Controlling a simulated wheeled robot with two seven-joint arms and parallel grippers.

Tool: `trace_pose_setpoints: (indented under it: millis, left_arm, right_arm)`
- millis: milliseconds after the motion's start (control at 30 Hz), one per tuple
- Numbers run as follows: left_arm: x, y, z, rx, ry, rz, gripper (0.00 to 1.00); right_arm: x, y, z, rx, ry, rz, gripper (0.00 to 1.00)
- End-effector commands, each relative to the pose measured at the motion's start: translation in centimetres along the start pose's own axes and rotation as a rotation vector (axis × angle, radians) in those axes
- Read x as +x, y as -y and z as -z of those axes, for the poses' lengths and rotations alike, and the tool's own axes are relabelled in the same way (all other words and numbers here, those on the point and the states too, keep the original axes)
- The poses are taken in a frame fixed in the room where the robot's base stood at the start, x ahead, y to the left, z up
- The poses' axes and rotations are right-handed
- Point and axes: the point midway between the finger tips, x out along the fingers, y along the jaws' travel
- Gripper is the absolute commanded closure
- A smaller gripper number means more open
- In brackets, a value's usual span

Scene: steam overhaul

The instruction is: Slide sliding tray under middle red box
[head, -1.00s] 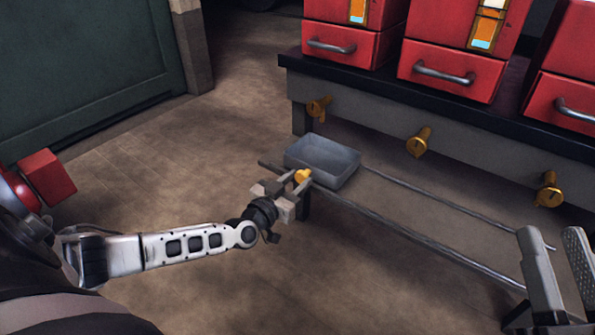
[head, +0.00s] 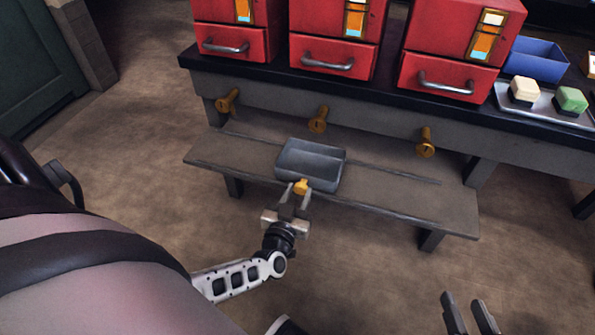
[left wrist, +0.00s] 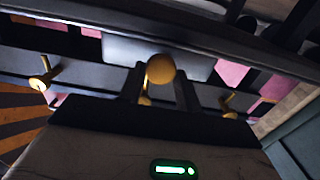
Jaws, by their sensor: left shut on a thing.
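The grey sliding tray (head: 325,154) sits on the low shelf, in front of and below the middle brass spout (head: 318,119). The middle red box (head: 330,32) stands above on the bench, with a silver drawer handle. My left gripper (head: 301,193) is shut on the tray's yellow knob (head: 301,186). The left wrist view shows the knob (left wrist: 160,69) between the fingers and the tray's underside (left wrist: 118,50) behind it. Exact alignment of tray and middle spout is hard to tell. My right gripper (head: 470,316) is open and empty at the bottom right.
A left red box (head: 230,20) and a right red box (head: 455,40) flank the middle one, with spouts (head: 228,100) and (head: 426,142) below. Rails run along the shelf (head: 420,205), clear to the tray's right. A metal plate (head: 545,104) with small blocks lies right.

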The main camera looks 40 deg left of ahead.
Motion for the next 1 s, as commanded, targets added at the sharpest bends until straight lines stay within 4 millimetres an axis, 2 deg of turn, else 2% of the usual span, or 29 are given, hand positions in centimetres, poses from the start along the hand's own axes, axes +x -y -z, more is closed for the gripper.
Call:
trace_pose_setpoints:
  millis: [533,567,600,1000]
  left_arm:
    - [-0.36,-0.33,-0.14,0.001,0.001,0.017,1.00]
    - [-0.35,-0.33,-0.13,0.001,0.001,0.017,0.58]
    - [-0.35,-0.33,-0.13,0.001,0.001,0.017,0.47]
    - [-0.53,-0.44,-0.02,0.000,0.001,0.017,0.45]
  right_arm:
    - [0.12,-0.20,-0.36,0.001,0.021,-0.006,0.64]
    - [0.12,-0.20,-0.36,0.001,0.021,-0.006,0.64]
    - [0.12,-0.20,-0.36,0.002,0.021,-0.006,0.64]
    - [0.07,-0.17,-0.12,0.002,0.019,-0.006,0.64]
